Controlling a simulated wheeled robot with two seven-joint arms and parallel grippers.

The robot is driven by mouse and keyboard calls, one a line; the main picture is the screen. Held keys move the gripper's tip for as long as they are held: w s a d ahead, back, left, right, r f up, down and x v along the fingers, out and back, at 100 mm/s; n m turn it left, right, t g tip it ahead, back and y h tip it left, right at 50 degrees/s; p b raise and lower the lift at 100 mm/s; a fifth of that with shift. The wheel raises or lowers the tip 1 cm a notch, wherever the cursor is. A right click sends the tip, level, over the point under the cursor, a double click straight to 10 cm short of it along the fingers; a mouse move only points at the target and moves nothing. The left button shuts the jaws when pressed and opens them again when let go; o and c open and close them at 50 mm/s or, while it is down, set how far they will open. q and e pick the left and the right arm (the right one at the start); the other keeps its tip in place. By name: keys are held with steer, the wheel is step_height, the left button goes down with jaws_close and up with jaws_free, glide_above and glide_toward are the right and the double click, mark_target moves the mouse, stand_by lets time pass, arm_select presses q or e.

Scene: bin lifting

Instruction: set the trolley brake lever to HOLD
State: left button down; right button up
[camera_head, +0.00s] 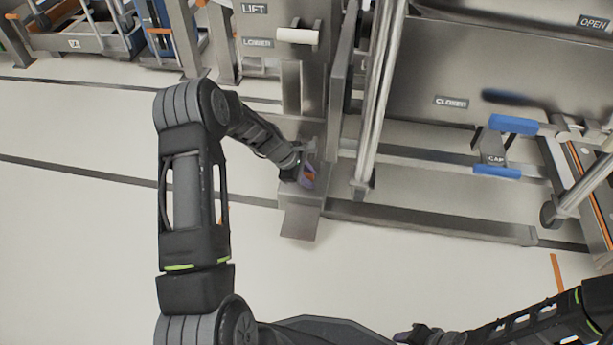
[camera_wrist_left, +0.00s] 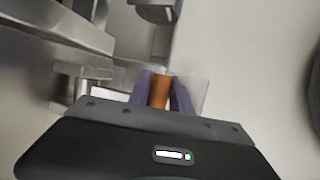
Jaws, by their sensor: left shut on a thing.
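My left gripper (camera_head: 308,174) reaches to the low front of the steel lifter column, just above a grey metal foot plate (camera_head: 300,222). In the left wrist view its two purple fingers (camera_wrist_left: 162,90) are shut on an orange grip (camera_wrist_left: 160,93), which looks like the brake lever. A small patch of orange also shows between the fingers in the head view. Most of the lever is hidden by the fingers, and I cannot read any HOLD mark. My right gripper (camera_head: 430,335) is at the bottom edge, partly cut off, and its jaws are not clear.
A white handle (camera_head: 297,36) sits beside the LIFT and LOWER labels. Shiny upright bars (camera_head: 378,95) stand right of the column. A blue-handled CAP part (camera_head: 497,150) is farther right. Pale floor (camera_head: 80,240) is open at the left.

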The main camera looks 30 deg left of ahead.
arm_select(q)
steer(key=shift+w+f+b, duration=0.2)
steer(key=shift+f+b, duration=0.15)
steer(key=shift+f, duration=1.05)
steer(key=shift+a+f, duration=0.1)
steer(key=shift+a, duration=0.05)
steer(key=c, duration=1.5)
jaws_free()
steer(key=shift+c, duration=0.2)
steer(key=o, duration=0.4)
steer(key=shift+w+a, duration=0.1)
